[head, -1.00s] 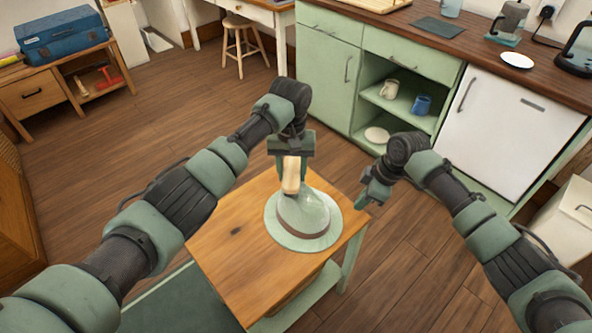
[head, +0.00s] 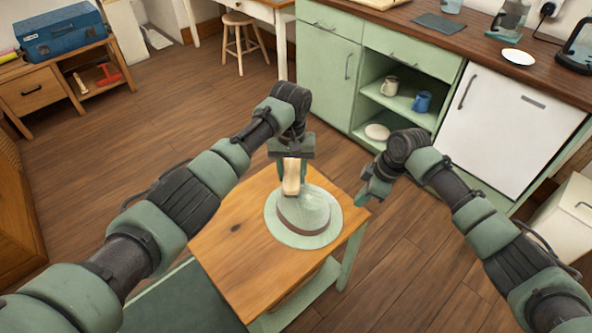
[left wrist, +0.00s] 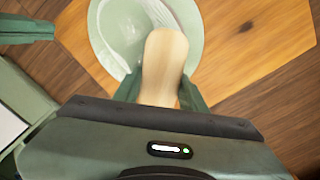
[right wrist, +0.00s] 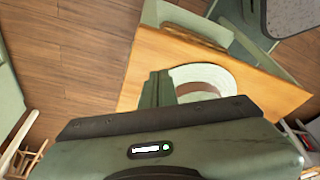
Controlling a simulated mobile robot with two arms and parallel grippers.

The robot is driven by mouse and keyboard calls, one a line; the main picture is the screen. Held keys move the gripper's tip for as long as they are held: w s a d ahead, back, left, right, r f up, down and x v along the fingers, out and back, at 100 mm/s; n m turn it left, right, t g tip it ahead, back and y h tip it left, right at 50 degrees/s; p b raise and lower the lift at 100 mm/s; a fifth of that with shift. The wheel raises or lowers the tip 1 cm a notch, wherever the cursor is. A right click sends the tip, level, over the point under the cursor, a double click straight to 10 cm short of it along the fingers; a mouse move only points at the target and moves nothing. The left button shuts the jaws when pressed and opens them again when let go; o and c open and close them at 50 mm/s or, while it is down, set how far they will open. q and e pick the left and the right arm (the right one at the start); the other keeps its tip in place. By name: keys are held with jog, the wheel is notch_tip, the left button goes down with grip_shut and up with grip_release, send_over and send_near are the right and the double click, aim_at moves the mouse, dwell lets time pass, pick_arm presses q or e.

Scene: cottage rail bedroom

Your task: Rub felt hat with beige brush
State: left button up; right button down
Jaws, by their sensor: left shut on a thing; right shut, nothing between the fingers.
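The pale green felt hat (head: 304,212) with a brown band sits on the small wooden table (head: 240,245). It also shows in the left wrist view (left wrist: 120,30) and, partly hidden, in the right wrist view (right wrist: 205,75). My left gripper (head: 292,188) is shut on the beige brush (head: 291,178), which is at the hat's far left side by the crown. The brush fills the middle of the left wrist view (left wrist: 163,65); whether it touches the hat is unclear. My right gripper (head: 366,195) is shut and empty, just right of the hat near the table's edge.
A green cabinet (head: 325,75) with open shelves holding mugs stands behind, beside a white-fronted unit (head: 510,120). A wooden stand with a blue case (head: 60,35) is at the far left. The table's left part is bare, and open floor surrounds it.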

aim_at(317, 204)
pick_arm(q)
jog(key=shift+f, duration=0.1)
jog(key=shift+s+d+f, duration=0.1)
jog(key=shift+s+d, duration=3.3)
jog(key=shift+w+a, duration=3.35)
jog(key=shift+a, duration=0.05)
jog(key=shift+r, duration=3.15)
